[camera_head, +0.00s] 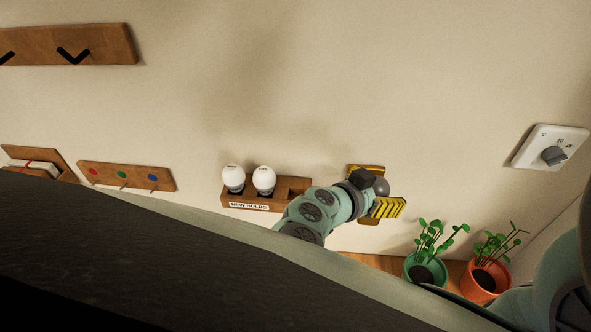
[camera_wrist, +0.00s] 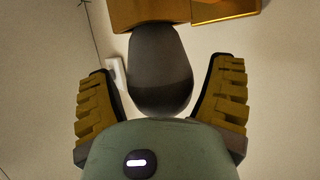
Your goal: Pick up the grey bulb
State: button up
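The grey bulb (camera_wrist: 160,75) is large in the middle of the wrist view, its rounded end toward my gripper. Its other end meets an orange-brown fixture (camera_wrist: 150,12) at the top. My gripper (camera_wrist: 165,68) is open, with one ribbed yellow finger on each side of the bulb and a narrow gap visible beside each. In the head view my gripper (camera_head: 377,188) is near the wall, right of the bulb rack. The grey bulb (camera_head: 382,186) is partly hidden there by my wrist and fingers.
A wooden rack (camera_head: 240,207) labelled "NEW BULBS" holds two white bulbs (camera_head: 233,177) (camera_head: 264,178) left of my arm. Green (camera_head: 424,270) and orange (camera_head: 487,281) plant pots stand below right.

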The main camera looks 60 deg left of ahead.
jog(key=c, duration=1)
jog(key=shift+r, duration=0.2)
